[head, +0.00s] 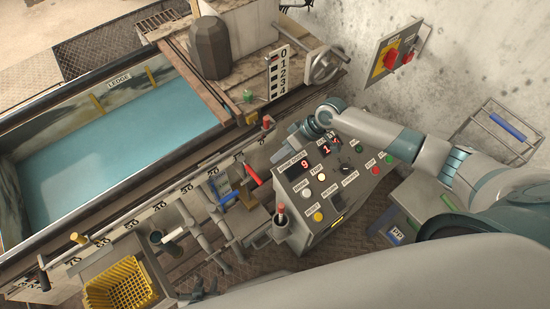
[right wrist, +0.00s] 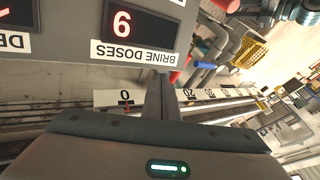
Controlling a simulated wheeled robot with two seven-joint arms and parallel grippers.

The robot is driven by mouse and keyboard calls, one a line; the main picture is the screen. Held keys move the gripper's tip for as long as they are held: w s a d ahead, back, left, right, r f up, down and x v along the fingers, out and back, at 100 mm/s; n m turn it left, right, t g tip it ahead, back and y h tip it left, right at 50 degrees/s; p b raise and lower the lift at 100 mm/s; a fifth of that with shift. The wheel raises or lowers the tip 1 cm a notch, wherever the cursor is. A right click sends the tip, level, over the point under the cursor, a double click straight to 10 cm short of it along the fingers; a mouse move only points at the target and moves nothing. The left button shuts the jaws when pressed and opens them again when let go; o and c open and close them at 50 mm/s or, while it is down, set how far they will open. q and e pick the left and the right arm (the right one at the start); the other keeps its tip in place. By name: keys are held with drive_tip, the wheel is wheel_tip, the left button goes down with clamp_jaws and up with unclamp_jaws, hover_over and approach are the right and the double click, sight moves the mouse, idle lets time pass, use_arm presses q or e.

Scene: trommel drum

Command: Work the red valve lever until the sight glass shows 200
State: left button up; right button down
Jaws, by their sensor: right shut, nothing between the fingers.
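The red valve lever (head: 252,175) slants up from the pipework left of the control console, in the head view. Its red handle (right wrist: 181,57) seems to show beside the console in the right wrist view. My right gripper (head: 294,134) is shut and empty, above the console's back edge and apart from the lever. Its closed fingers (right wrist: 160,98) are just below the lit "BRINE DOSES" display (right wrist: 137,25) in the right wrist view. My left gripper (head: 200,289) is small and dark at the bottom edge; its opening is unclear. I cannot pick out a sight glass reading 200.
The console (head: 325,190) carries displays, buttons and knobs. A blue-handled lever (head: 229,198) and a pale-handled one (head: 172,235) stand left of the red lever. A yellow basket (head: 119,287) is at lower left. The long tank (head: 120,130) of blue liquid lies behind a numbered scale.

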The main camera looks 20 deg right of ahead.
drive_tip(key=v, duration=0.6)
drive_tip(key=shift+s+d+r, duration=0.15)
drive_tip(key=shift+s+r, duration=0.05)
drive_tip(key=shift+r, duration=0.05)
idle(0.4)
